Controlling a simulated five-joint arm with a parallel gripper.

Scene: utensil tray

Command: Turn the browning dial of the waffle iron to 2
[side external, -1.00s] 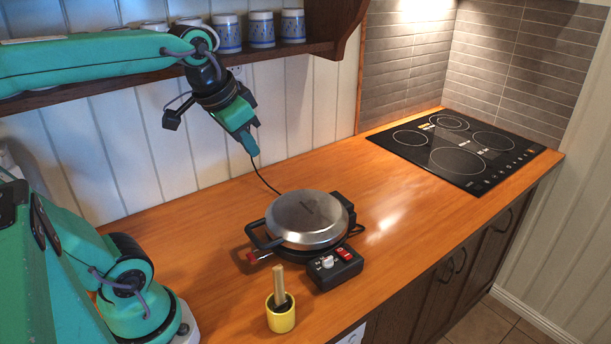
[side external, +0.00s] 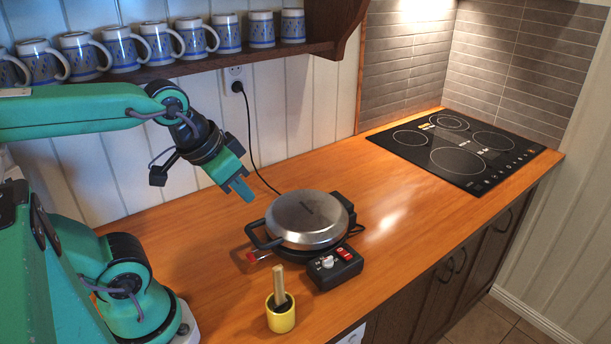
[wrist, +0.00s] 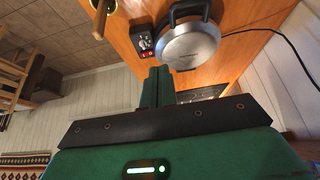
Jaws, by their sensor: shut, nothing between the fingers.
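The waffle iron (side external: 306,220) sits closed on the wooden counter, its round silver lid on top and its black handle at the left. Its black control box (side external: 335,267) juts toward the front, with a pale browning dial (side external: 327,262) and a red switch (side external: 344,254). In the wrist view the waffle iron (wrist: 190,45) is at the top, with the dial (wrist: 144,43) on the box to its left. My gripper (side external: 246,192) is shut and empty, in the air above and left of the waffle iron, touching nothing. The dial's setting is too small to read.
A yellow pot (side external: 281,315) with a wooden-handled tool stands in front of the waffle iron. A black cord (side external: 250,150) runs to a wall socket. Several mugs (side external: 188,38) stand on the shelf above my arm. A black cooktop (side external: 457,148) is at the back right.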

